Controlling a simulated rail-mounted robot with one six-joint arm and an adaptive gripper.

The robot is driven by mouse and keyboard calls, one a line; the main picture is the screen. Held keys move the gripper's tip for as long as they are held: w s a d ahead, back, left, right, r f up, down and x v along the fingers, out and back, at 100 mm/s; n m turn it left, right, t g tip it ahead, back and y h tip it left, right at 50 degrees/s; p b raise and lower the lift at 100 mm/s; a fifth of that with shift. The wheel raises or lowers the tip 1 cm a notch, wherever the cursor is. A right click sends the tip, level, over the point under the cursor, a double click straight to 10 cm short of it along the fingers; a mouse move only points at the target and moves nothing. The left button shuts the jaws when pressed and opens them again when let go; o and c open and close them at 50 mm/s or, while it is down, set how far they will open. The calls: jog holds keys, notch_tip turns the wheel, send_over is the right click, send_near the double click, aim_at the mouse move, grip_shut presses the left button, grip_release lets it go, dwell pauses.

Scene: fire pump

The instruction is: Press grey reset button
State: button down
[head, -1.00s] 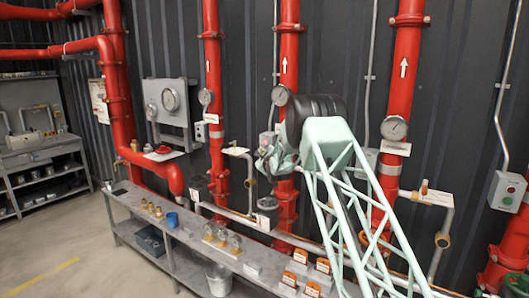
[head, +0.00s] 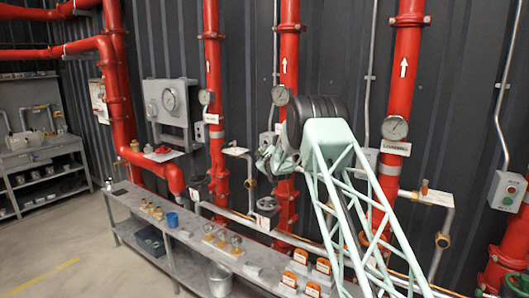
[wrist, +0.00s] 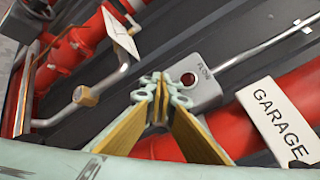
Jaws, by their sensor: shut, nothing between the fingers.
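My gripper (head: 268,158) is in front of the wall by the middle red riser, partly hidden by my own arm in the head view. In the wrist view my gripper (wrist: 158,92) is shut and empty, its tan finger pads meeting in front of a grey box (wrist: 205,92) marked FLOW. This box has a dark red round lamp or button (wrist: 188,79). The fingertips overlap the box's near edge; I cannot tell whether they touch it. I cannot make out a grey reset button for certain in either view.
A white GARAGE sign (wrist: 281,119) is on a red pipe beside the box. A long bench (head: 180,237) with valves, a blue cup and orange-topped blocks runs below. A box with green and red buttons (head: 506,190) is at the right. Pipes and gauges crowd the wall.

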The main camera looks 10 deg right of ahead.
jog(key=shift+s+a+b, duration=0.6)
jog(key=shift+s+b, duration=0.05)
jog(key=shift+a, duration=0.1)
dwell(0.4)
jog(key=shift+s+a+b, duration=1.45)
jog(key=shift+s+a, duration=0.25)
jog(key=shift+s, duration=0.1)
